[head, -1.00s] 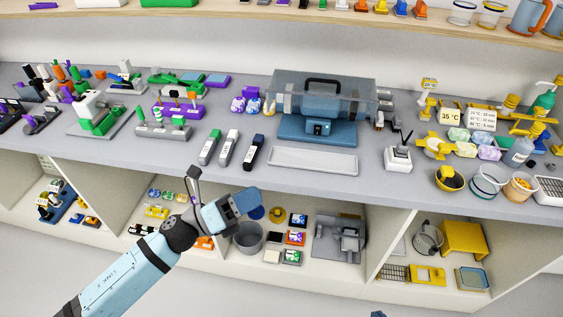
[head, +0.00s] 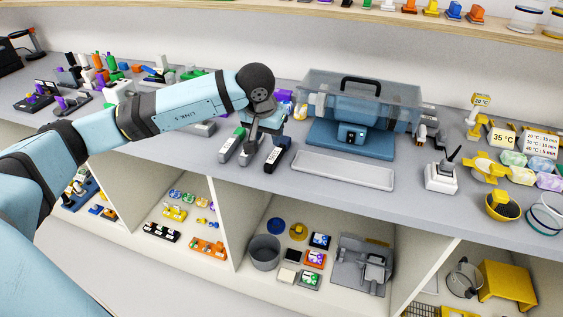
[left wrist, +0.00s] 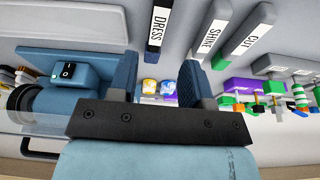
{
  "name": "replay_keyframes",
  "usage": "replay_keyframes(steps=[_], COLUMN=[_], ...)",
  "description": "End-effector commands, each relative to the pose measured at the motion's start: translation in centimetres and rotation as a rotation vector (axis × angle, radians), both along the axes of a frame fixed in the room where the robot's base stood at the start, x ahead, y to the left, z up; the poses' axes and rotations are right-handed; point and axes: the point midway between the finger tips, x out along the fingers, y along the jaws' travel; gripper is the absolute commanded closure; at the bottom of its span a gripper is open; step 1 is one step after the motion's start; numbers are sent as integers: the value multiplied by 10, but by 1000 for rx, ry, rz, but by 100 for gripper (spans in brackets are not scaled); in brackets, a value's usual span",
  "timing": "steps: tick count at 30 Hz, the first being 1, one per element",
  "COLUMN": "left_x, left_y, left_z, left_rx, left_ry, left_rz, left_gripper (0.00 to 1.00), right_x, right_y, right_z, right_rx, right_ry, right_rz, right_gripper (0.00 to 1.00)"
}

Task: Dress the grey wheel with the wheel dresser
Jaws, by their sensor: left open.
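Three bars lie side by side on the bench. In the left wrist view their labels read DRESS, SHINE and CUT. The bar labelled DRESS (left wrist: 158,28) is the one nearest the machine; in the head view it is the dark-ended bar (head: 277,156). My left gripper (head: 258,146) is over the bars, pointing down. In the left wrist view its fingers (left wrist: 157,82) are apart with nothing between them. The blue machine (head: 351,136) stands to the right under a clear hood (head: 375,100). I cannot make out the grey wheel clearly through the hood. My right gripper is out of view.
A pale tray (head: 343,171) lies in front of the machine. A white block with a dark lever (head: 441,177) stands right of it. Stands with small parts crowd the bench's left, partly behind my arm. Shelves below hold a grey bin (head: 264,252) and small boxes.

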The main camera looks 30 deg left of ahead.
Motion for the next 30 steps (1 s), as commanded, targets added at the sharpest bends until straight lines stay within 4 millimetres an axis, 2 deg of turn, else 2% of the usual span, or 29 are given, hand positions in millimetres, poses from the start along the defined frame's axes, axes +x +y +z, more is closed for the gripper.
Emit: replay_keyframes(steps=[15, 22, 30], left_x=[20, 24, 25], left_y=[2, 3, 3], left_z=[-75, -88, -89], left_rx=[-6, -7, -7], left_ry=[1, 1, 2], left_rz=[1, 1, 1], left_gripper=[55, 55, 55], right_x=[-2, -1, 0], right_y=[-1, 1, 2], right_z=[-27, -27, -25], right_rx=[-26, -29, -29], right_ry=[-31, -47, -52], right_rz=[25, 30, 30], right_gripper=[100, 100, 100])
